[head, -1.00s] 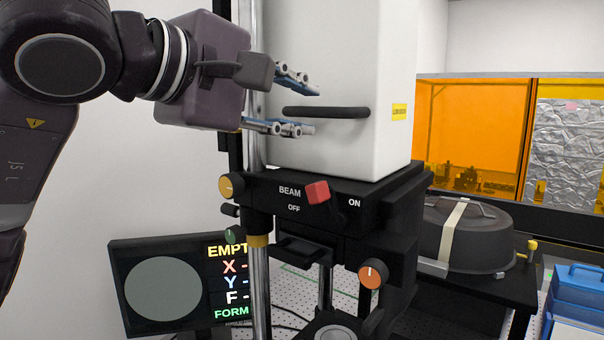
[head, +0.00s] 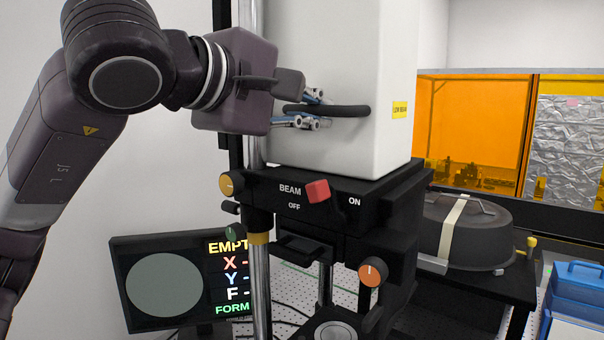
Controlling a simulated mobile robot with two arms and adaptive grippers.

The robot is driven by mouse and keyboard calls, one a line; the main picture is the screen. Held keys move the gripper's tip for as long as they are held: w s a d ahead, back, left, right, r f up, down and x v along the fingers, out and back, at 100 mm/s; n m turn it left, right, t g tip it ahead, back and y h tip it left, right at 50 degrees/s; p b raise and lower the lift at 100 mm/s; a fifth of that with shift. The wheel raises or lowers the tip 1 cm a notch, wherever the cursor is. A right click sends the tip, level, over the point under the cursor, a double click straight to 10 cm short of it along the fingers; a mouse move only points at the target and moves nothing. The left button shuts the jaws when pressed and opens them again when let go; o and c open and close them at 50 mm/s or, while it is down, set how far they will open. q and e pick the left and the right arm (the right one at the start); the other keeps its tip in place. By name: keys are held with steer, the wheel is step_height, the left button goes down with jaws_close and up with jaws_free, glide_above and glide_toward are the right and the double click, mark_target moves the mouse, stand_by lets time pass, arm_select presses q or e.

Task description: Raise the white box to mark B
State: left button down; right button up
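The white box (head: 345,60) is the tall housing on a black stand; its top is cut off by the frame. A black bar handle (head: 345,111) runs across its front. My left gripper (head: 318,110) reaches in from the left, with one finger above the handle's left part and one below. The fingers look closed against the handle. Mark B is not visible; part of the column behind my arm is hidden. My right gripper is not in view.
A red beam switch (head: 317,191), a yellow knob (head: 232,184) and an orange knob (head: 372,274) are on the black stand. A monitor (head: 165,285) reading EMPTY stands lower left. A dark strapped cover (head: 478,235) and blue boxes (head: 578,295) are at right.

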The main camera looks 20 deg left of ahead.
mark_target(331, 87)
arm_select(q)
steer(key=shift+r, duration=0.1)
stand_by(0.3)
steer(key=shift+r+p, duration=1.5)
steer(key=shift+r, duration=0.6)
steer(key=shift+f, duration=0.1)
